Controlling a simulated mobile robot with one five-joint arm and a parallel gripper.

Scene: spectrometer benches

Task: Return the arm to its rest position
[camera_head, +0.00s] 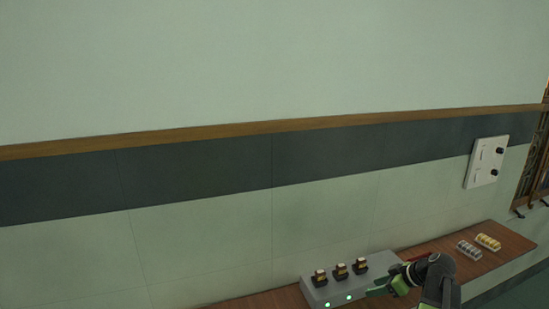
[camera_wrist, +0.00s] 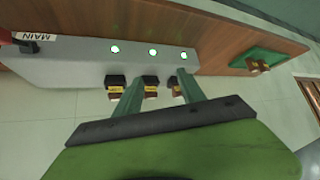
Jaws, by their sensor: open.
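My arm reaches in at the lower right of the head view, with my gripper (camera_head: 378,291) beside the right front of a grey box. In the wrist view, my gripper (camera_wrist: 160,77) has its two green fingers spread apart, with no object held between them. The fingers extend over the row of black and yellow parts on the box, one of which shows between them. Whether the fingers touch any part, I cannot tell.
The grey box (camera_head: 318,293), marked MAIN in the wrist view, bears three black and yellow parts (camera_head: 340,271) and lights. The wooden bench (camera_head: 413,248) also holds two small racks (camera_head: 469,250). A green pad (camera_wrist: 256,61) carries a similar part. A panel (camera_head: 487,162) hangs on the wall.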

